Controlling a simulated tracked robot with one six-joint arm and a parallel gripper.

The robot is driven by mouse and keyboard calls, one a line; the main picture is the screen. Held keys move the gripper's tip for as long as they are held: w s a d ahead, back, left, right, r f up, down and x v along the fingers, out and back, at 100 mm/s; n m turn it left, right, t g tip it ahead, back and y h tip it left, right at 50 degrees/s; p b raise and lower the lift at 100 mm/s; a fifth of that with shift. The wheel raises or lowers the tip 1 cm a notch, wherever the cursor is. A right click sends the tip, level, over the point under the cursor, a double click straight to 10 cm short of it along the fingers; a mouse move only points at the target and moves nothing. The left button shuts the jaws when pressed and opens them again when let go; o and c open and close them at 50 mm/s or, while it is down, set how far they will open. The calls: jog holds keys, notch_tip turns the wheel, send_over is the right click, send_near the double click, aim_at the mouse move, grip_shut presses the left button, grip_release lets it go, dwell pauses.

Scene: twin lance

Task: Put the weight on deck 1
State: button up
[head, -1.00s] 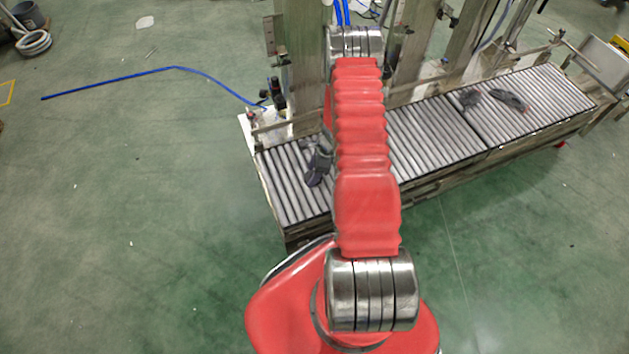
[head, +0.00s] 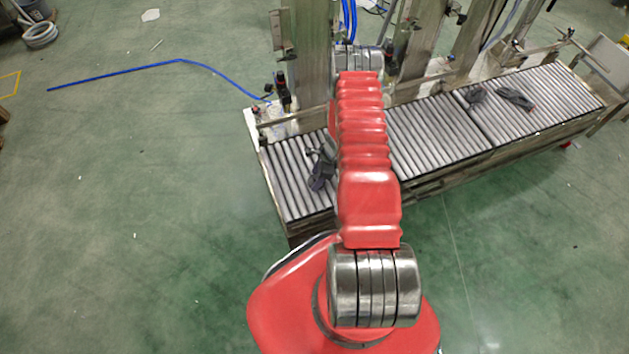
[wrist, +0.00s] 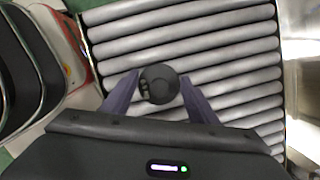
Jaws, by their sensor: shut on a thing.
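My gripper (wrist: 160,97) has its two purple-grey fingers on either side of a dark round weight (wrist: 159,84) and is shut on it. Metal rollers fill the view behind the weight; I cannot tell whether it touches them. In the head view my gripper (head: 320,178) shows as a small dark shape over the left end of the near roller deck (head: 435,132), partly hidden by my red arm. The weight is not clear there. A second roller deck (head: 560,98) joins it on the right. No deck number is readable.
Dark items (head: 516,98) lie on the right deck. Metal posts (head: 415,45) and a rail stand along the back of the decks. A blue hose (head: 130,70) lies on the green floor at the left. The open floor in front is clear.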

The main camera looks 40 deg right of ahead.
jog(key=shift+f, duration=1)
jog(key=o, duration=1.5)
jog(key=shift+r, duration=0.1)
jog(key=shift+v, duration=5.85)
